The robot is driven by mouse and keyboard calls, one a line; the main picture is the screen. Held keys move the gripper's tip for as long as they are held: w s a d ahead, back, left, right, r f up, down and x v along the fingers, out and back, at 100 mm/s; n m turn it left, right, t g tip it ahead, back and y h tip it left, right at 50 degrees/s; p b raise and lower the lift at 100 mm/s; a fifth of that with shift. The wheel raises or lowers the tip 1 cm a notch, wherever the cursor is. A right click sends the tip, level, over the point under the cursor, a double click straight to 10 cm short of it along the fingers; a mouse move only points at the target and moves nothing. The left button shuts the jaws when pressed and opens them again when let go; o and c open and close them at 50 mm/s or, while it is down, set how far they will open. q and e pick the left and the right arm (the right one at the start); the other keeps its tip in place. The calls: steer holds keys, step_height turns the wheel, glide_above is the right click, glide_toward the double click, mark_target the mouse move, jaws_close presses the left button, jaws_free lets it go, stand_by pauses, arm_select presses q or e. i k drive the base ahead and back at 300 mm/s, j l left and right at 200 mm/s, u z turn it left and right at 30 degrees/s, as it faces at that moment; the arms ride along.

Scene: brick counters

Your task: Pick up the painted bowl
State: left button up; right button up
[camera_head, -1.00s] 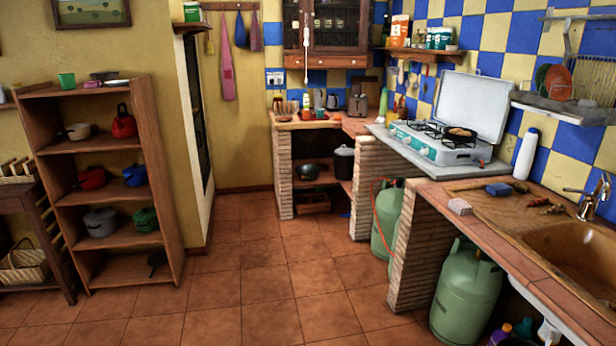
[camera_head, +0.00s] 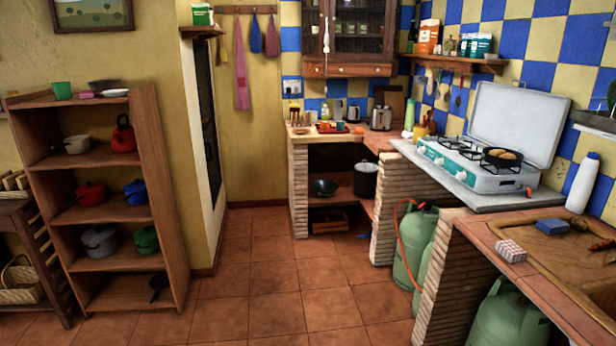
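No bowl with clear painted decoration can be made out. A dark greenish bowl or pan (camera_head: 323,187) sits on the shelf under the back counter, left of a dark pot (camera_head: 365,179). A small dark bowl-like dish (camera_head: 104,86) stands on top of the wooden shelf unit at the left. Both are too small to show any pattern. Neither of my grippers is in view.
The wooden shelf unit (camera_head: 148,200) with pots stands at the left. Brick counters with a gas stove (camera_head: 470,160) run along the right. Green gas bottles (camera_head: 510,322) stand beneath. The tiled floor (camera_head: 255,255) between is clear.

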mark_target(325, 187)
steer(key=i+z, duration=0.1)
steer(key=i, duration=2.15)
